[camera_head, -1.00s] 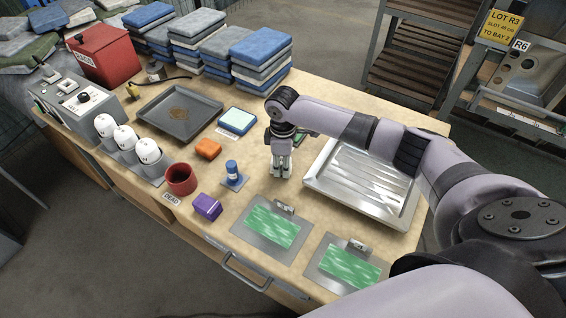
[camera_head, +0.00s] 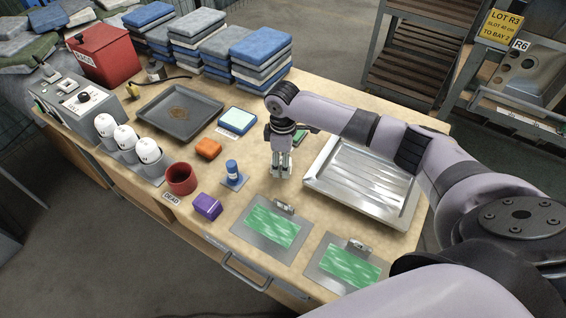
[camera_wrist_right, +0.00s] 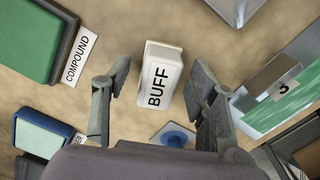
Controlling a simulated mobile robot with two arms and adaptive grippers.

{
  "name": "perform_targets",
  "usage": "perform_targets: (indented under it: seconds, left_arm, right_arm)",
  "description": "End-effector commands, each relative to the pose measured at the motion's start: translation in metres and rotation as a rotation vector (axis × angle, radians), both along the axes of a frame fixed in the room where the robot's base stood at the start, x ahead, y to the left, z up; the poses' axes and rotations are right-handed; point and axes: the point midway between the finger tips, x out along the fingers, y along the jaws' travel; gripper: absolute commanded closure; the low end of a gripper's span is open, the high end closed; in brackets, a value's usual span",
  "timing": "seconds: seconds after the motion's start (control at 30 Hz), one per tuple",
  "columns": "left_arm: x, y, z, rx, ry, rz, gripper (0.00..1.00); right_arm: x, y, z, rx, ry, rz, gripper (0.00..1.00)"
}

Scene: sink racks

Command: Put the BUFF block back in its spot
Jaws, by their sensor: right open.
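The BUFF block (camera_wrist_right: 160,78) is a white block with black BUFF lettering. In the right wrist view it stands on the tan bench top, beyond and between the fingertips of my right gripper (camera_wrist_right: 150,82), with clear gaps on both sides. My right gripper (camera_head: 281,172) is open and points down over the middle of the bench in the head view, where it largely hides the block. I cannot tell which place is the block's spot. My left gripper is not in view.
A silver tray (camera_head: 365,180) lies right. Green-topped clipboards (camera_head: 270,226) lie in front. A green pad (camera_wrist_right: 32,35) labelled COMPOUND is nearby.

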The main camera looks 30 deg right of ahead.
Motion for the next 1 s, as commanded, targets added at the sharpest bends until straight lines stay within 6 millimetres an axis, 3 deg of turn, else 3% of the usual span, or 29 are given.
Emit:
perform_targets:
  seconds: [0.3,0.5,0.67,1.0]
  left_arm:
    - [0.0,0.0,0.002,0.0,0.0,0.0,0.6]
    - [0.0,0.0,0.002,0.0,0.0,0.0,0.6]
    - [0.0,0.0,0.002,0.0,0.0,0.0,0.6]
    - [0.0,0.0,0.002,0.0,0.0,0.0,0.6]
  right_arm:
    - [0.001,0.0,0.069,0.001,-0.006,0.001,0.47]
    - [0.001,0.0,0.099,0.0,-0.003,0.001,0.47]
    - [0.0,0.0,0.108,0.0,-0.002,0.0,0.47]
    - [0.0,0.0,0.108,0.0,-0.001,0.0,0.47]
